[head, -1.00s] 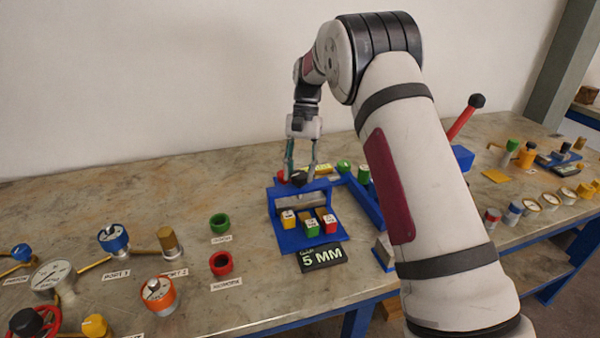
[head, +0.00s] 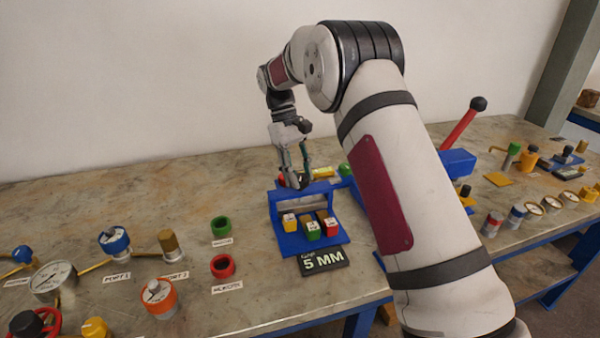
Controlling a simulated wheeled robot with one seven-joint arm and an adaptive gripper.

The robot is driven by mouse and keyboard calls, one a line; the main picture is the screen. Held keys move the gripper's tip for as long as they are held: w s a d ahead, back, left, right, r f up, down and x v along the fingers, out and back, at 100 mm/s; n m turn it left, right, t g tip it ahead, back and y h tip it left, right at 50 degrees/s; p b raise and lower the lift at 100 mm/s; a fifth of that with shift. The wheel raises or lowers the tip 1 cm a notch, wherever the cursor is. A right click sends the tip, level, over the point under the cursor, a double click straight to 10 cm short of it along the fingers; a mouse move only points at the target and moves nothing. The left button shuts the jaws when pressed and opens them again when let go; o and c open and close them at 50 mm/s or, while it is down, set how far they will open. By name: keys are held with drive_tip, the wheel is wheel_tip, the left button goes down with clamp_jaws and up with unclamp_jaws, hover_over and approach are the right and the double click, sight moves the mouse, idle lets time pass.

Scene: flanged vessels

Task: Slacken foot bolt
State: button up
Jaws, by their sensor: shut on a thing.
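My gripper (head: 295,182) points down at the back of a blue fixture (head: 340,238) on the bench. Its fingers are shut on a small black knob-like part (head: 298,184), mostly hidden between the fingertips. I cannot tell from this view whether that part is the foot bolt. The fixture has a grey bar across it and small yellow (head: 290,222), green (head: 312,230) and red (head: 330,226) blocks in front. A black "5 MM" sign (head: 322,262) lies before it.
A green ring (head: 221,227) and a red ring (head: 222,266) stand left of the fixture. Gauges and fittings, including an orange one (head: 159,298), fill the left bench. A red lever (head: 460,128) rises behind my arm. Bare bench lies at the back left.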

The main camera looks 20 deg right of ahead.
drive_tip(key=shift+s+n+t+h+p, duration=0.1)
drive_tip(key=shift+n+t+h+p, duration=0.2)
drive_tip(key=shift+n, duration=0.8)
drive_tip(key=shift+n+t+h+p, duration=0.15)
drive_tip(key=shift+n+h, duration=0.25)
drive_tip(key=shift+n, duration=0.7)
drive_tip(key=shift+a+f, duration=0.1)
drive_tip(key=o, duration=1.1)
drive_tip(key=v, duration=1.2)
